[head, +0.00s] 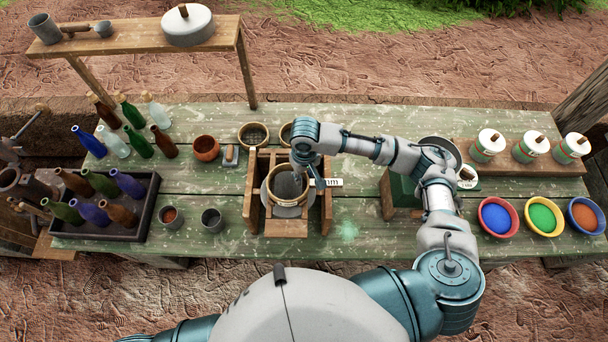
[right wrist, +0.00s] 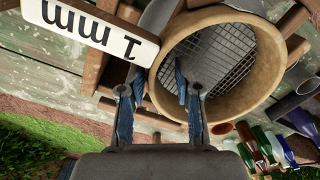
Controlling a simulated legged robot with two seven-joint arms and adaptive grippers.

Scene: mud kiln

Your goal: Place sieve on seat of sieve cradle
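The sieve (head: 268,193), a round tan ring with grey mesh and a white "1 mm" tag (head: 333,182), is over the middle of the wooden sieve cradle (head: 253,190). It looks level; whether it rests fully on the seat is hidden. The right wrist view shows the sieve (right wrist: 262,85) and tag (right wrist: 90,28) close up. My right gripper (head: 308,178) is at the sieve's right side, beside the tag. Its fingers (right wrist: 160,92) are apart, one outside the rim and one inside over the mesh, and look open. My left gripper is out of view.
Two more ring sieves (head: 253,133) stand behind the cradle. A crate of bottles (head: 146,222) and two small cups (head: 212,219) are to the left. A green box (head: 398,190) is to the right, with colored powder bowls (head: 497,217) farther right.

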